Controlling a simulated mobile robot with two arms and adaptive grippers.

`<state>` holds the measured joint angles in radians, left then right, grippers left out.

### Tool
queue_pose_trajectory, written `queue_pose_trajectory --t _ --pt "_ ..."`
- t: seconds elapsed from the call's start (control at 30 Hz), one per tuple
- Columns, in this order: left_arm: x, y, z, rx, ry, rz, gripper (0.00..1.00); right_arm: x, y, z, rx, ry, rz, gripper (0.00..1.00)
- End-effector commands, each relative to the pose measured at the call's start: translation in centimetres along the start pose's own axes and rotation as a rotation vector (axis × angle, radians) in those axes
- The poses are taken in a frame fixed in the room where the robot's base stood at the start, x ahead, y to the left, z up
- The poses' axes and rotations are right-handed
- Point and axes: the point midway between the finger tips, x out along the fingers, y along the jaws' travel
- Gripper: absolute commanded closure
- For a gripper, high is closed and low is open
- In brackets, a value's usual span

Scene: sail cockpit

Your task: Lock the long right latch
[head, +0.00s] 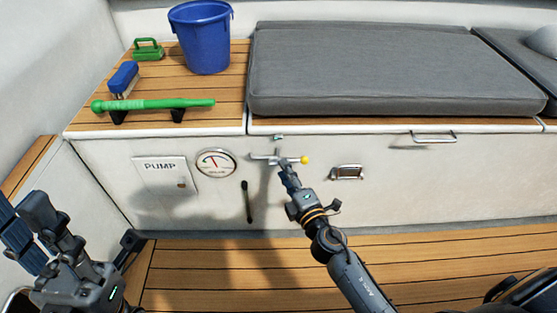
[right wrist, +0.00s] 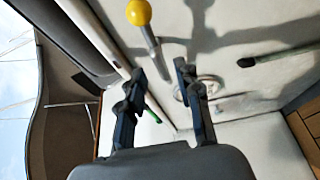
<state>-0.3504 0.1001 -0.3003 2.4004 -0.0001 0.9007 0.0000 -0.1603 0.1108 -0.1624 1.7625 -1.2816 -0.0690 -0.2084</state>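A metal latch lever with a yellow ball knob (head: 304,160) lies roughly level on the white locker front, below the grey cushion. In the right wrist view the yellow knob (right wrist: 138,12) and its rod show at the top, the rod running down toward the gap between my fingertips. My right gripper (head: 287,170) is at the lever, just below it. In the wrist view its two fingers (right wrist: 163,75) stand apart; contact with the rod cannot be told. My left gripper (head: 38,215) is at the lower left, fingers apart and empty, far from the latch.
The locker front also carries a gauge (head: 215,164), a PUMP panel (head: 163,175), a black handle (head: 247,200) and a recessed metal latch (head: 347,172). A blue bucket (head: 203,40), brush (head: 124,78) and green pump handle (head: 155,104) are on the bench. The wooden floor is clear.

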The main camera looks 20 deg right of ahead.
Motion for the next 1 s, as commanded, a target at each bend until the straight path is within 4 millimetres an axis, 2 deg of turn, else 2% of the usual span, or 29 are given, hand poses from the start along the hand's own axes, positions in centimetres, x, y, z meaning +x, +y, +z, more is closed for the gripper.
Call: queue_pose_trajectory --t 0.1,0.3,0.67,0.83,1.0 --pt "0.1 0.0 0.0 0.000 -0.001 0.000 0.70 2.2 0.1 0.0 -0.002 0.002 0.001 0.66" --pt "0.0 0.0 0.0 0.000 -0.001 0.000 0.70 4.2 -0.1 0.0 0.000 0.000 0.000 0.66" --pt "0.0 0.0 0.1 -0.001 -0.002 0.000 0.70 4.6 -0.1 0.0 0.000 0.000 -0.001 0.66" --pt "0.0 0.0 0.1 -0.001 -0.002 0.000 0.70 4.6 -0.1 0.0 0.001 0.001 -0.001 0.99" --pt "0.0 0.0 0.1 0.000 -0.002 0.000 0.70 4.6 -0.1 0.0 0.001 0.001 -0.001 1.00"
